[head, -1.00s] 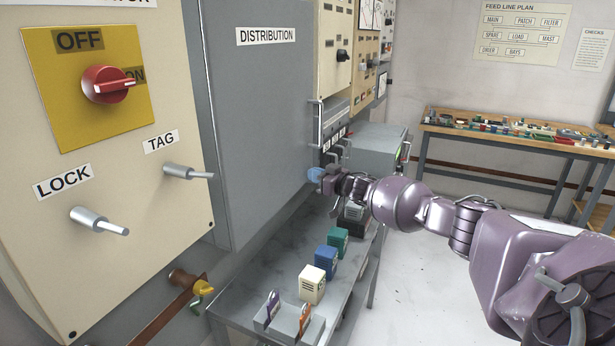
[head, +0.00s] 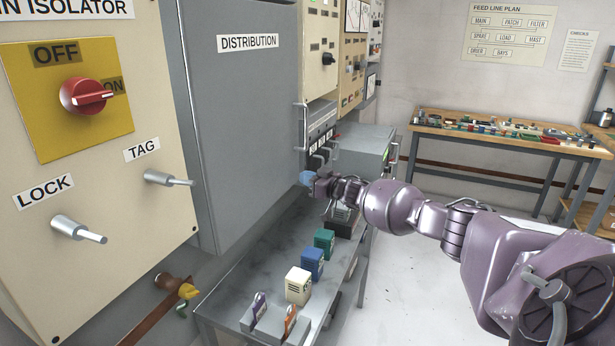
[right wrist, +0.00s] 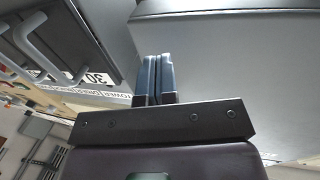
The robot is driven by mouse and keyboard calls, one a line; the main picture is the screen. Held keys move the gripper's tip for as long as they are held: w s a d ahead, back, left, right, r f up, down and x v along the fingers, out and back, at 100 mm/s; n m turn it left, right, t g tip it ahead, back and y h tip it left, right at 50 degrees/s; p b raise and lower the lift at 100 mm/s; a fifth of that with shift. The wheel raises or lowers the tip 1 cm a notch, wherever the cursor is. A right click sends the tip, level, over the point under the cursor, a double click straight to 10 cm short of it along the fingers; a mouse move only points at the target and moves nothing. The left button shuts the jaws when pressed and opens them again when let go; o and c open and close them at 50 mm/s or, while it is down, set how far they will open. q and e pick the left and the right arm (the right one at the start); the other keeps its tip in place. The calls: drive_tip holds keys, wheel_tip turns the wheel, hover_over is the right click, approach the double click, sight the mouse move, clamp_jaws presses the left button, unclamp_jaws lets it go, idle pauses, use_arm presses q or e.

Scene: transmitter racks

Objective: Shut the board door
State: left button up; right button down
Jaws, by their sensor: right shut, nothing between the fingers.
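The board door is the large grey panel labelled DISTRIBUTION (head: 250,120), left of centre in the head view. The pictures do not show clearly whether it sits fully flush with its cabinet. My right gripper (head: 306,179) is at the door's lower right edge, its blue fingertips shut and empty. In the right wrist view the fingers (right wrist: 155,78) are together, pointing toward a broad grey surface (right wrist: 235,50). Contact between fingertips and door cannot be told. My left gripper is not in view.
The isolator panel (head: 105,200) with a red switch (head: 88,96) and protruding pegs stands left. Below the door is a grey bench (head: 240,280) with coloured blocks (head: 313,263) and a small tray. Racks with handles stand behind my right gripper. Open floor lies right of the bench.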

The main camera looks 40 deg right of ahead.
drive_tip(key=s+d, duration=0.5)
drive_tip(key=s, duration=0.5)
drive_tip(key=shift+s+d, duration=0.3)
drive_tip(key=shift+s, duration=0.05)
drive_tip(key=shift+f, duration=0.15)
